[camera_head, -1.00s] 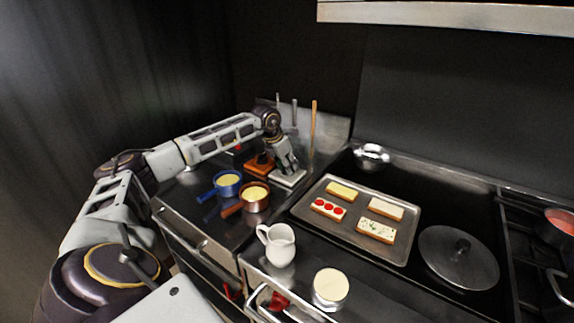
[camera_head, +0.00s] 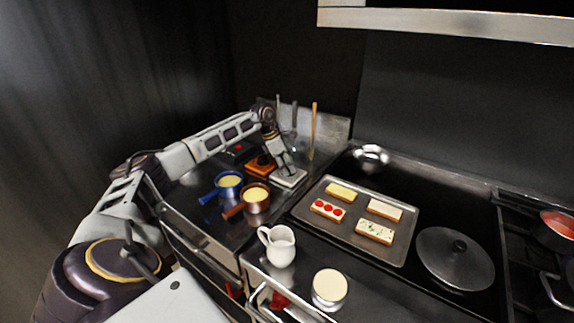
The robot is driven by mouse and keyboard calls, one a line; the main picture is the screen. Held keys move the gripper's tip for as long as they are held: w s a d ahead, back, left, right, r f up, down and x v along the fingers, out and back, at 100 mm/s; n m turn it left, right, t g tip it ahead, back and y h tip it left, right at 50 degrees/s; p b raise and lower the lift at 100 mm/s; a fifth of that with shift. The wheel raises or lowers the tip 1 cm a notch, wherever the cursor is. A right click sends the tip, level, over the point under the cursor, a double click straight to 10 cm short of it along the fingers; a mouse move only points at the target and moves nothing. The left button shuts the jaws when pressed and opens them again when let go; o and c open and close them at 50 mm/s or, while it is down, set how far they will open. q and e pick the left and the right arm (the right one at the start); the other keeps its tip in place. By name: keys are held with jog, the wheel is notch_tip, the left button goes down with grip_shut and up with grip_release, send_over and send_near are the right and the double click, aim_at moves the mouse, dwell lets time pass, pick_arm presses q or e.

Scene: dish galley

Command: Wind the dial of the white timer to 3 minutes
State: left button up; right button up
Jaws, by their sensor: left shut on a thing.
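The white timer (camera_head: 291,181) is a pale, low block on the counter at the back left, the nearest in a row of similar blocks. My left gripper (camera_head: 288,171) comes down on its top from above and is shut on the dial. The fingers cover the dial, so its pointer and marks cannot be read. My right gripper is not in the picture.
An orange timer (camera_head: 259,166) and a dark one with a red top (camera_head: 238,151) stand close behind to the left. Blue (camera_head: 228,187) and copper (camera_head: 256,202) pans sit in front. A tray (camera_head: 343,239) of topped slices lies to the right.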

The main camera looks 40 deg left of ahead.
pick_arm(q)
jog(key=shift+m, duration=0.6)
jog(key=o, duration=1)
jog(key=shift+a+v, duration=0.1)
jog(key=shift+v, duration=2.9)
jog(key=shift+a+v, duration=0.15)
jog(key=shift+v, duration=2.8)
jog(key=shift+w, duration=0.15)
